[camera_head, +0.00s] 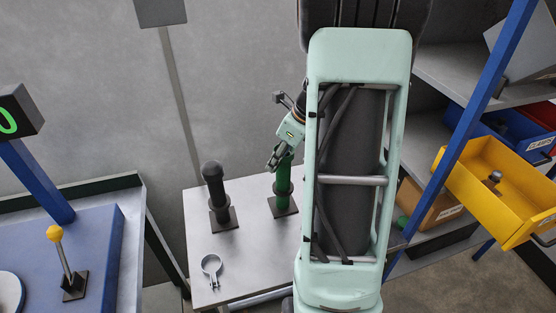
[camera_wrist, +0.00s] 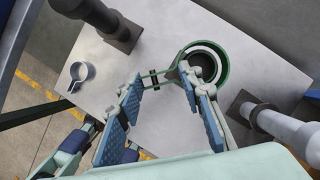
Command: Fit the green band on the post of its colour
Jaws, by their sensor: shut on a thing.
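The green post (camera_head: 283,187) stands upright on a square dark base at the table's back, left of my arm in the head view. My gripper (camera_head: 275,160) is at the top of this post. In the wrist view my gripper (camera_wrist: 162,76) is shut on the tab of the green band (camera_wrist: 181,57), with its blue-padded fingers still some way apart. The band's ring appears around the green post's round outline (camera_wrist: 207,66) as seen from above. I cannot tell whether it encircles the post or hovers over its top. The head view mostly hides the band behind the gripper.
A black post (camera_head: 214,188) stands left of the green one. A grey band (camera_head: 211,266) lies on the grey table (camera_head: 245,245) near its front left. A pale post (camera_wrist: 285,130) stands at right in the wrist view. A shelf with a yellow bin (camera_head: 490,205) is at right.

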